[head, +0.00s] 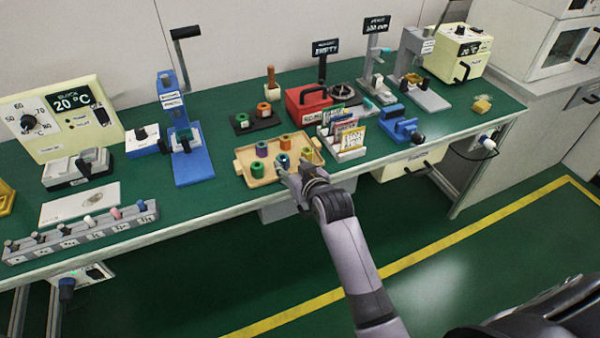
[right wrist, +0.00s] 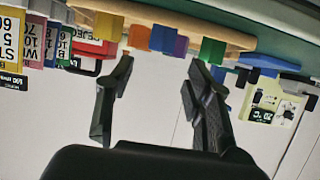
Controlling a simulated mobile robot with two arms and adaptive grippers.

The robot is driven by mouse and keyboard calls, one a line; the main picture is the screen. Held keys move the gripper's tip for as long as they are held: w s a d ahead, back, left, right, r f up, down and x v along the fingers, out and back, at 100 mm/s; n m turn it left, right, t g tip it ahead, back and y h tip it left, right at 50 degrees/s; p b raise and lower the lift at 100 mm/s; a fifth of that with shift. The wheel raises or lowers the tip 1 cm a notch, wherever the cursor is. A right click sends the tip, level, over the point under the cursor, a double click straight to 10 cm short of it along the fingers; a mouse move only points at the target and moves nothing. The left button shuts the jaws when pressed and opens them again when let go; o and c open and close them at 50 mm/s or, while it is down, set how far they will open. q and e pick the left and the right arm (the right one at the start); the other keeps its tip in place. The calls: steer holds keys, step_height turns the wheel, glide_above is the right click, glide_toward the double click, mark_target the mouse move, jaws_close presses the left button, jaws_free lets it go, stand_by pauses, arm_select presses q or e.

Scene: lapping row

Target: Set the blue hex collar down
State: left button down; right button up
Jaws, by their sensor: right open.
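The blue hex collar (head: 284,159) stands on the light wooden tray (head: 241,166), near its front edge. My right gripper (head: 290,168) is open at the tray's front edge, right by the collar, and partly hides its lower part. In the right wrist view, which is upside down, the blue collar (right wrist: 162,38) shows between and beyond the two spread fingers (right wrist: 160,72). Nothing is held between them. A purple collar (head: 262,149), an orange collar (head: 285,142) and a green collar (head: 257,169) also stand on the tray. My left gripper is not in view.
A card rack (head: 347,155) and a red box (head: 307,104) stand right of and behind the tray. A dark board (head: 256,122) with collars lies behind it. A blue press (head: 190,165) stands at left. Green bench top is clear between press and tray.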

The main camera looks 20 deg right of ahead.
steer(key=v, duration=0.6)
steer(key=s+a+f+g, duration=0.15)
steer(key=s+f, duration=0.35)
steer(key=f, duration=0.7)
steer(key=s+f+n+g, duration=0.1)
steer(key=s+f+g, duration=0.25)
steer(key=f, duration=0.75)
steer(key=s+a+f+g, duration=0.15)
steer(key=s+f, duration=0.45)
steer(key=f, duration=0.6)
steer(key=s+d+f+g, duration=0.2)
steer(key=s+f, duration=0.4)
steer(key=s, duration=0.5)
steer(key=s+d+f+g, duration=0.2)
steer(key=s+f, duration=0.3)
steer(key=s, duration=0.6)
steer(key=s+d+f+n+g, duration=0.1)
steer(key=s+d+f+g, duration=0.1)
steer(key=s+f, duration=0.4)
steer(key=s, duration=0.5)
steer(key=shift+f, duration=0.35)
